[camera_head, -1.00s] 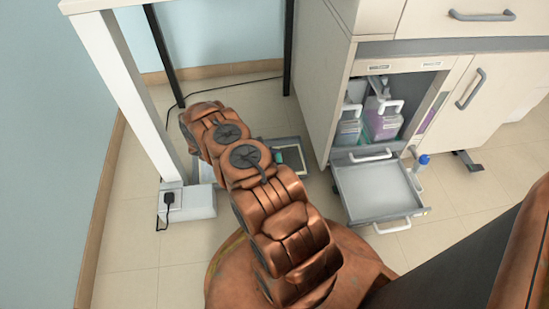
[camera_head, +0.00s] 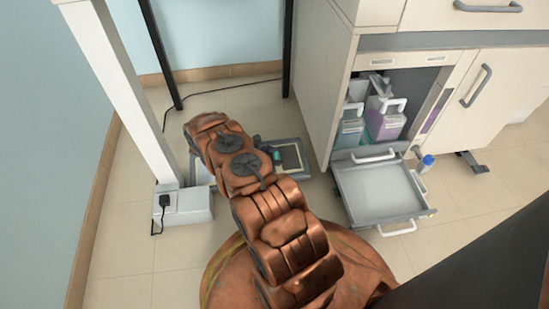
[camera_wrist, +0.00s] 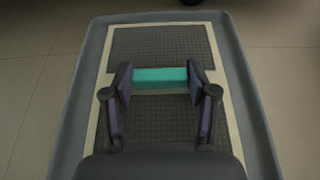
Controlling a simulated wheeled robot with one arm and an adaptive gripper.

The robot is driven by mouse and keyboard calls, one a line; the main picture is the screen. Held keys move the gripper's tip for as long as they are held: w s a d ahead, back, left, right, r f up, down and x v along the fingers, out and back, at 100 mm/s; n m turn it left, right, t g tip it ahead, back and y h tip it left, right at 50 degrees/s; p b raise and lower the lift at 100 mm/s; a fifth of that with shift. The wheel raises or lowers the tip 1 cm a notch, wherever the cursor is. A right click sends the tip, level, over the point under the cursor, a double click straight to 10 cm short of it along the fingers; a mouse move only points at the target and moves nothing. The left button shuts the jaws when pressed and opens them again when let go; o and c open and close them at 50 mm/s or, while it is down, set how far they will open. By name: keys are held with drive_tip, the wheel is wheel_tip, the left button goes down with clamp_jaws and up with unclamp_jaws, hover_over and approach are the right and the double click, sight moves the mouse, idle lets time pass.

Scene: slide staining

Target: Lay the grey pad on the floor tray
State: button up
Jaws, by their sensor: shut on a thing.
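In the wrist view, a dark grey, textured pad (camera_wrist: 160,46) with cream strips along its edges shows inside the blue-grey rim of the floor tray (camera_wrist: 253,110). A teal bar (camera_wrist: 160,77) crosses the pad's middle. My gripper (camera_wrist: 160,80) is over the pad, its two fingers shut on the ends of this bar. I cannot tell whether the pad touches the tray's bottom.
A pulled-out drawer (camera_head: 380,190) stands right of the tray, below an open cabinet with bottles (camera_head: 385,118). A blue-capped bottle (camera_head: 426,163) is beside the drawer. A white table leg (camera_head: 120,95) and a socket box (camera_head: 183,206) stand left. A cable crosses the floor behind.

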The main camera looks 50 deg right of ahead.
drive_tip(key=o, duration=1.2)
drive_tip(key=shift+f, duration=0.15)
drive_tip(key=shift+w+a+r, duration=0.2)
drive_tip(key=shift+r, duration=0.15)
drive_tip(key=p+v, duration=0.3)
drive_tip(key=v, duration=0.4)
drive_tip(key=shift+f, duration=0.1)
